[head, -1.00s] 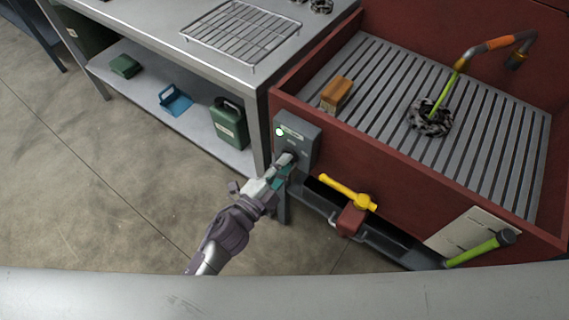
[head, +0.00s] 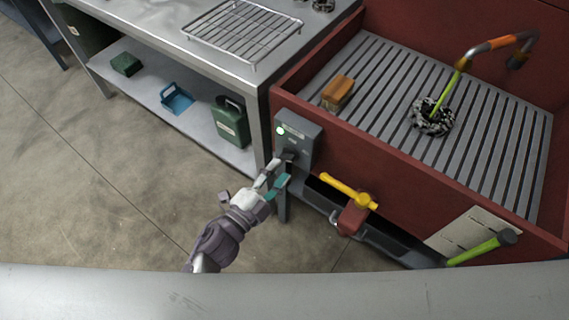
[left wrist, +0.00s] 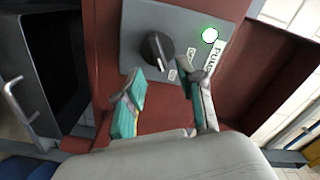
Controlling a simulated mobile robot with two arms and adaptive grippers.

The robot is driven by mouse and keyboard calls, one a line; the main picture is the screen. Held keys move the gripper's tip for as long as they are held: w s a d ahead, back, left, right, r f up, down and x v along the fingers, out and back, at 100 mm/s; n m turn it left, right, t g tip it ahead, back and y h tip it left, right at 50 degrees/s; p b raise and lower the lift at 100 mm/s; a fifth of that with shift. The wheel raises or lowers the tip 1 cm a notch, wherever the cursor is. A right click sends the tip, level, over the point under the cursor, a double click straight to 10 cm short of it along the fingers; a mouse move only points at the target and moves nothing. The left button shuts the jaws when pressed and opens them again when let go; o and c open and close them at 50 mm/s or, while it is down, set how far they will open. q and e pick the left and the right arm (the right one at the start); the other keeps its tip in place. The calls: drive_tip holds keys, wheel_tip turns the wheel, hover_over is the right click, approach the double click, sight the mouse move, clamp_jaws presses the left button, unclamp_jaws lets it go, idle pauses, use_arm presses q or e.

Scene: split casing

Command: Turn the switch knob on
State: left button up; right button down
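The grey switch box (head: 303,131) is fixed to the front of the red wash basin, and it fills the top of the left wrist view (left wrist: 195,22). Its black knob (left wrist: 157,50) has a white line on it. A round lamp (left wrist: 209,35) beside the knob is lit green, next to a label that seems to read "PUMP". My left gripper (head: 276,178) is just in front of the box. In the left wrist view its two fingers (left wrist: 163,97) are spread, with nothing between them, and the knob lies beyond their tips. My right gripper is not in view.
The red basin (head: 400,165) has a slatted grey floor with an orange-brown block (head: 337,93) and a brush-like tool on it. A yellow-handled valve (head: 350,191) juts out right of the box. A metal table (head: 170,40) stands at left. The floor in front is clear.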

use_arm(q)
drive_tip(key=v, duration=0.8)
drive_tip(key=shift+s, duration=0.25)
drive_tip(key=shift+a, duration=0.15)
